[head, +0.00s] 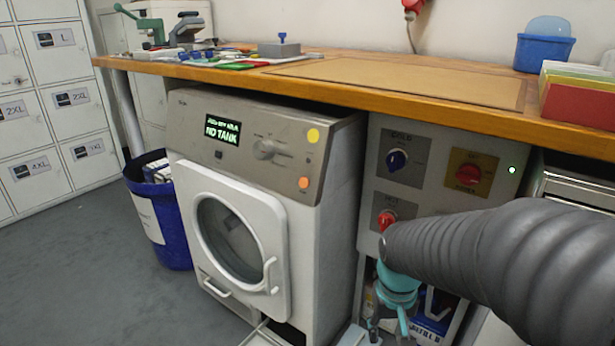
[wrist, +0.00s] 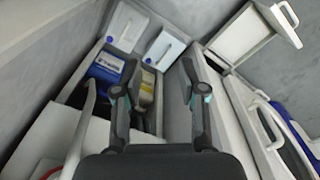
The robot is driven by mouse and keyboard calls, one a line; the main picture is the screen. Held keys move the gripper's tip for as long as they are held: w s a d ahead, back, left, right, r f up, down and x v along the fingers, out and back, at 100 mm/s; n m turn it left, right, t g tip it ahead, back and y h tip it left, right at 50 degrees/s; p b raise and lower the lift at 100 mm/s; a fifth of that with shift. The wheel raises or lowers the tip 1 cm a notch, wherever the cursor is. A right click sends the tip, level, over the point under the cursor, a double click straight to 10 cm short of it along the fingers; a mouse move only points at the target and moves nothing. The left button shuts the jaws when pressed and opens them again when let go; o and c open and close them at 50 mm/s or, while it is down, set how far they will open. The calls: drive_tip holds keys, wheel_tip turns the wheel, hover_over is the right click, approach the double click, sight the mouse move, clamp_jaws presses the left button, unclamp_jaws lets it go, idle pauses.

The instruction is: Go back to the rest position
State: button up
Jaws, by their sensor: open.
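My gripper (head: 388,328) hangs low in the head view, below the control panel and to the right of the dryer. My own dark ribbed arm covers part of the panel and the space under it. In the wrist view the two fingers of my gripper (wrist: 152,82) stand apart with nothing between them. Past them are a blue container (wrist: 103,72), a yellowish-white bottle (wrist: 146,86) and two white boxes (wrist: 165,50). The dryer (head: 235,215) has its round door closed, and its display (head: 222,129) reads "NO TANK".
The wooden worktop (head: 400,85) overhangs the dryer and the panel (head: 400,165). A white flap or drawer (wrist: 255,32) juts out at the upper right of the wrist view. A blue bin (head: 165,225) stands left of the dryer. The grey floor (head: 90,280) in front is clear.

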drive_tip(key=s+r+t+p, duration=0.2)
drive_tip(key=s+r, duration=0.2)
drive_tip(key=r, duration=0.5)
drive_tip(key=s+r+t+p, duration=0.3)
drive_tip(key=s+r, duration=0.2)
drive_tip(key=r, duration=0.4)
drive_tip(key=shift+d, duration=0.2)
